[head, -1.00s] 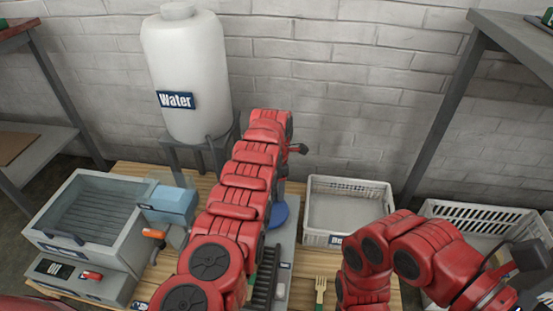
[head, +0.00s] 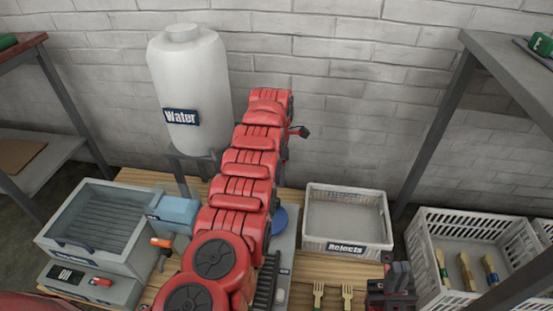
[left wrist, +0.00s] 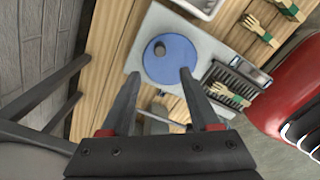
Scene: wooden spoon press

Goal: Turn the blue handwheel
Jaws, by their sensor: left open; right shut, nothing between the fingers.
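The blue handwheel (head: 280,220) shows only in part in the head view, behind my left arm. In the left wrist view the handwheel (left wrist: 178,66) is a flat blue disc with a small round grey knob on a light grey base. My left gripper (left wrist: 158,80) is open, with its fingertips apart over the near part of the disc. I cannot tell whether they touch it. The fingers of my left gripper are hidden in the head view. My right gripper (head: 392,275) is shut and empty, low at the right, away from the handwheel.
A Rejects crate (head: 346,246) stands right of the handwheel, with wooden forks (head: 318,294) in front. A grey machine (head: 60,250) and a water tank (head: 190,90) stand left. Shelves flank both sides.

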